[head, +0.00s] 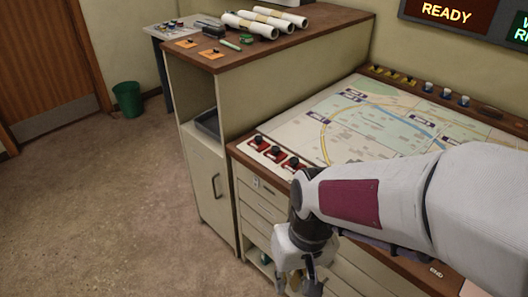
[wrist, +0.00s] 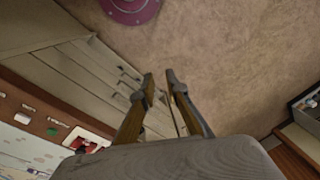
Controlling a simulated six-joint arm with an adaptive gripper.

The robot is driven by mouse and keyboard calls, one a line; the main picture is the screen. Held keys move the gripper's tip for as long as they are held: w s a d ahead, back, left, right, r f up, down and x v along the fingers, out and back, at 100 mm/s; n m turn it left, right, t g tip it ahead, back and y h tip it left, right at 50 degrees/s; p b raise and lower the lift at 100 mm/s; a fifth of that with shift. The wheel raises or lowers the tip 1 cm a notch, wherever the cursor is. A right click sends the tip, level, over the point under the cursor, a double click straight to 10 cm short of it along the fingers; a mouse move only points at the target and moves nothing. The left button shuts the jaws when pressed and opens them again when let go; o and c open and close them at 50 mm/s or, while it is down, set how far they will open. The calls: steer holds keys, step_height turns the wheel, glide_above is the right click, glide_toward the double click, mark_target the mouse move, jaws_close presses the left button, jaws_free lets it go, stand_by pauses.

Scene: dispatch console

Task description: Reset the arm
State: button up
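My gripper (head: 300,284) hangs low in front of the console's drawer side in the head view, pointing down. In the wrist view its two fingers (wrist: 160,77) stand apart with a narrow gap and nothing between them. The gripper is empty. My arm comes in from the right and hides part of the console (head: 262,185) and its map top (head: 350,120).
Red-based black knobs (head: 273,153) line the map's left edge. A cabinet (head: 205,180) stands to the left, with rolled papers (head: 250,25) on top. A green bin (head: 128,99) stands by the wall. The floor (head: 110,200) at left is clear.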

steer(key=s+d+r+m+t+h, duration=0.1)
steer(key=s+d+r+t, duration=0.4)
steer(key=d+r, duration=0.7)
steer(key=shift+r+m+t, duration=0.3)
steer(key=shift+r+m, duration=0.3)
steer(key=shift+m, duration=0.2)
stand_by(0.8)
